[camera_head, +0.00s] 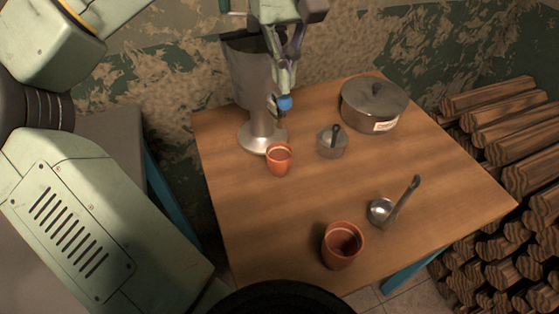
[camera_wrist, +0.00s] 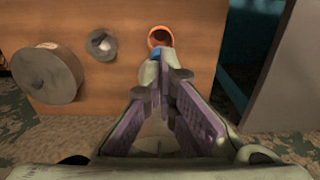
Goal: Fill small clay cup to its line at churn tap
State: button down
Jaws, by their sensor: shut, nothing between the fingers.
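The small clay cup (camera_head: 279,161) stands upright on the table, close in front of the churn's round foot, with a pale line near its rim. Its mouth (camera_wrist: 160,37) shows just beyond my fingertips in the wrist view. I cannot tell whether it holds milk. The metal churn (camera_head: 250,75) stands at the table's back left. Its blue tap knob (camera_head: 284,103) is above and behind the cup; a bit of blue (camera_wrist: 153,54) shows at my fingertips. My gripper (camera_head: 275,102) is shut and empty, pointing down, its tips at the knob. The tap's spout is hidden.
A small metal pot (camera_head: 332,143) stands just right of the cup, and a lidded pot with a label (camera_head: 374,104) farther back right. A ladle (camera_head: 384,211) and a larger clay cup (camera_head: 342,246) are near the front. Firewood (camera_head: 520,150) is stacked right of the table.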

aim_at(285, 96)
jog(key=shift+f, duration=0.15)
jog(key=shift+f+b, duration=1.05)
jog(key=shift+f, duration=0.7)
jog(key=shift+r, duration=0.15)
dwell(2.4)
notch_tip(285, 96, up, 7)
jog(key=p, duration=0.7)
jog(key=shift+r+p, duration=0.1)
jog(key=shift+p, duration=0.3)
